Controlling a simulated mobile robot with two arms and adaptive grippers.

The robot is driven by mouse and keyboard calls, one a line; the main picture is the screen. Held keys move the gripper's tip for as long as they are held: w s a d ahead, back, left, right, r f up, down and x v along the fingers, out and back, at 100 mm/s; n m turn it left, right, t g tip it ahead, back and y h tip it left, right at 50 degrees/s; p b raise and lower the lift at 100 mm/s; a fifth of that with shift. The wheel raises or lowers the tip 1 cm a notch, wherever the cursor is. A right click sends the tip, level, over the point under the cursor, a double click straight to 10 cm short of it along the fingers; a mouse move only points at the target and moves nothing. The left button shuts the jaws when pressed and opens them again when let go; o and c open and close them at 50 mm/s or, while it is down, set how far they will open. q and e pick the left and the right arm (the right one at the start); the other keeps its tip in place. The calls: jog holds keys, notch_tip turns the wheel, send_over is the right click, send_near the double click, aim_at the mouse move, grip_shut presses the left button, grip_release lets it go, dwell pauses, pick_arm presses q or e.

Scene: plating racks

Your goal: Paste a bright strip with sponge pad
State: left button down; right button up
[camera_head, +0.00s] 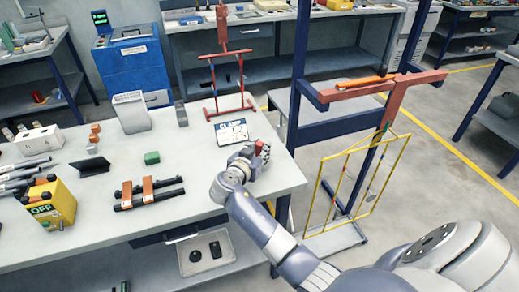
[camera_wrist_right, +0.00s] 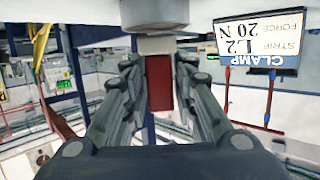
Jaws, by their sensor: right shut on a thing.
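My right gripper (camera_head: 257,150) is over the right edge of the bench, shut on a small red block (camera_head: 259,146). In the right wrist view the red block (camera_wrist_right: 160,84) sits between the two dark fingers (camera_wrist_right: 155,90), with a pale piece at its upper end. I cannot tell for sure whether it is the sponge pad. A green block (camera_head: 152,158) lies mid-bench. No bright strip can be made out with certainty. My left gripper is not in view.
A CLAMP sign (camera_head: 231,131) and a red stand (camera_head: 228,98) are just behind the gripper. A blue rack (camera_head: 297,90) with a hanging yellow frame (camera_head: 322,205) stands right of the bench. Black bars (camera_head: 148,194) and a yellow OFF box (camera_head: 50,204) lie left.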

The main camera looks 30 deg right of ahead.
aim_at(257, 144)
jog(key=shift+f+b, duration=0.55)
jog(key=shift+b, duration=0.05)
dwell(0.6)
dwell(0.5)
jog(key=shift+r+p, duration=2.1)
jog(key=shift+r, duration=1.5)
jog(key=shift+a, duration=0.4)
jog(key=s+a+r+n+t+y, duration=0.2)
jog(key=s+a+n+y, duration=0.1)
jog(key=a, duration=0.7)
jog(key=s+a+r+n+t+y+b, duration=0.1)
jog(key=s+a+r+n+t+y, duration=0.1)
jog(key=s+a+n+y, duration=0.2)
jog(key=s+a+r+n+t+y, duration=0.2)
jog(key=s+a+n+y, duration=0.2)
jog(key=s+a, duration=0.4)
jog(key=a+y, duration=0.1)
jog(key=a, duration=0.6)
jog(key=shift+a+r, duration=0.25)
jog(key=shift+a, duration=0.1)
